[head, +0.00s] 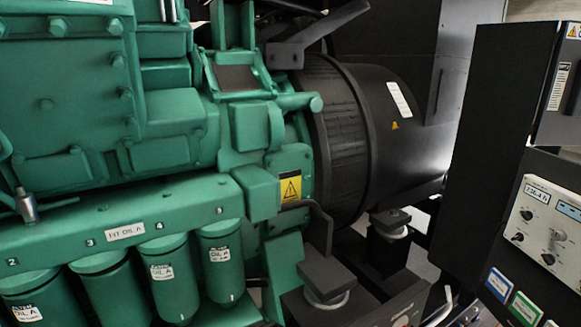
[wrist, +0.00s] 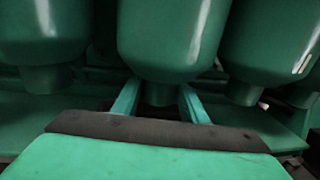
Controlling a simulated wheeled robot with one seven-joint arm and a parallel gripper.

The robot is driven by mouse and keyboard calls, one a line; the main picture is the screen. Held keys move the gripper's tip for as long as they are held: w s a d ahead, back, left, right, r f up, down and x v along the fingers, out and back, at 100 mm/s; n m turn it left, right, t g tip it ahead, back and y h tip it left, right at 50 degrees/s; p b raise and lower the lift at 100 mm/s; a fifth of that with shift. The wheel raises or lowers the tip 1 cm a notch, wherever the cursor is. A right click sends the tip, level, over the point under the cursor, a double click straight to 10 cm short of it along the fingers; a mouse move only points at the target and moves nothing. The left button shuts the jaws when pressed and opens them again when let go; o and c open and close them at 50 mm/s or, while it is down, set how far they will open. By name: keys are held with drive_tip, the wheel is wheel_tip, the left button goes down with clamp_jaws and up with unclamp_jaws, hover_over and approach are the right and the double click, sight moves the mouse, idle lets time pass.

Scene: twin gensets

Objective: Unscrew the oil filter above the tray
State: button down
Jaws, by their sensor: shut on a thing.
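In the head view, green oil filters hang in a row under a numbered green header (head: 120,228). The ones under 4 (head: 168,280) and 5 (head: 222,262) carry white oil labels. In the wrist view, a green filter (wrist: 170,40) fills the upper middle, with a narrower dark end piece (wrist: 160,92) at its bottom. My gripper (wrist: 160,100) has one finger on each side of that end piece and is shut on it. The filter looks upright. Its top is out of the wrist view, and I cannot tell which number it is. I cannot make out a tray.
Neighbouring filters stand close at left (wrist: 45,30) and right (wrist: 270,45) in the wrist view. In the head view, a black generator housing (head: 400,110) is behind at right, black mounts (head: 325,275) are below, and a control cabinet (head: 500,110) stands far right.

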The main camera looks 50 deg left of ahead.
drive_tip(key=shift+w+r+n+g, duration=0.15)
drive_tip(key=shift+n+g, duration=0.65)
drive_tip(key=shift+g, duration=0.4)
drive_tip(key=shift+r+n+g, duration=0.1)
drive_tip(key=shift+n+g, duration=1)
drive_tip(key=shift+g, duration=0.55)
drive_tip(key=shift+n+g, duration=1.1)
drive_tip(key=shift+g, duration=0.55)
drive_tip(key=shift+s+m+t, duration=0.2)
drive_tip(key=shift+m+t, duration=0.1)
drive_tip(key=shift+s+m+t, duration=0.15)
drive_tip(key=shift+m+t, duration=0.15)
drive_tip(key=shift+t, duration=0.5)
drive_tip(key=shift+m+t+y, duration=0.3)
drive_tip(key=shift+m+t, duration=0.2)
drive_tip(key=shift+m+t, duration=0.9)
drive_tip(key=shift+t, duration=0.5)
drive_tip(key=shift+m+t, duration=0.3)
drive_tip(key=shift+t, duration=0.5)
